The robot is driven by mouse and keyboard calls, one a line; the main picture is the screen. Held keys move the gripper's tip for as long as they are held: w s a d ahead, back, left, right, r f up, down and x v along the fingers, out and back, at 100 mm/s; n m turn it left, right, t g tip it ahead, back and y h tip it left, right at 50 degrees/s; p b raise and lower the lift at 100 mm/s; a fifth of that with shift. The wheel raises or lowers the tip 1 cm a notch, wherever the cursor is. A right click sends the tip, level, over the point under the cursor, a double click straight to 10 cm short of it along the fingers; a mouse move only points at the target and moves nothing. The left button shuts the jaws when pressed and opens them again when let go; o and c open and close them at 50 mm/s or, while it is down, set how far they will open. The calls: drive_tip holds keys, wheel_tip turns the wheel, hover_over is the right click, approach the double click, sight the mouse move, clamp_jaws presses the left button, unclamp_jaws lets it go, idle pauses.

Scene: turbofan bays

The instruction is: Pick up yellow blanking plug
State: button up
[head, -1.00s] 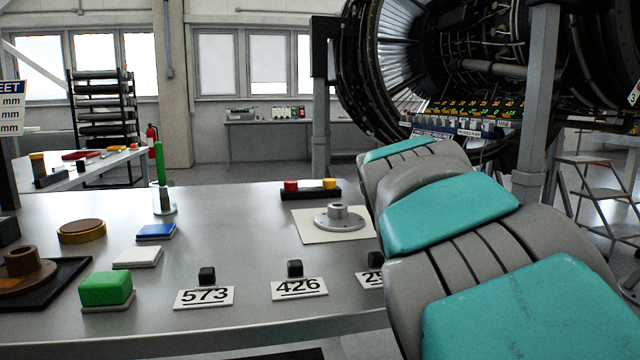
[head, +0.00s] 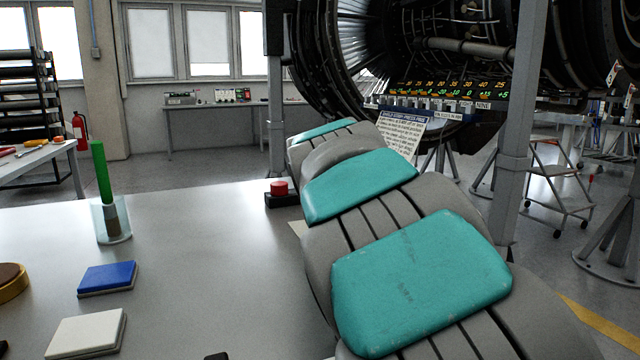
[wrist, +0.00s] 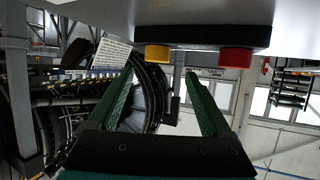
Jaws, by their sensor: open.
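The yellow blanking plug (wrist: 158,54) shows in the wrist view, on a black holder (wrist: 205,36) beside a red plug (wrist: 236,58). That picture is upside down, so the plugs point downward in it. My gripper (wrist: 160,76) is open, its two green fingers spread wide with nothing between them. The yellow plug appears roughly in line with the gap, ahead of the fingertips and apart from them. In the head view the red plug (head: 279,188) and part of the holder (head: 283,201) show at the table's far edge. My arm hides the yellow plug and my gripper there.
The grey table (head: 200,270) holds a glass with a green stick (head: 102,175), a blue block (head: 107,277), a white block (head: 88,333) and a round brown-topped piece (head: 10,280). A turbofan engine (head: 340,70) stands beyond. The table's middle is clear.

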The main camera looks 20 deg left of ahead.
drive_tip(key=shift+d+f+p+x, duration=0.15)
drive_tip(key=shift+p+x, duration=0.1)
drive_tip(key=shift+x, duration=1.2)
drive_tip(key=shift+d+f+p+x, duration=0.15)
drive_tip(key=shift+p+x, duration=0.1)
drive_tip(key=shift+x, duration=1.2)
drive_tip(key=shift+c, duration=0.2)
clamp_jaws()
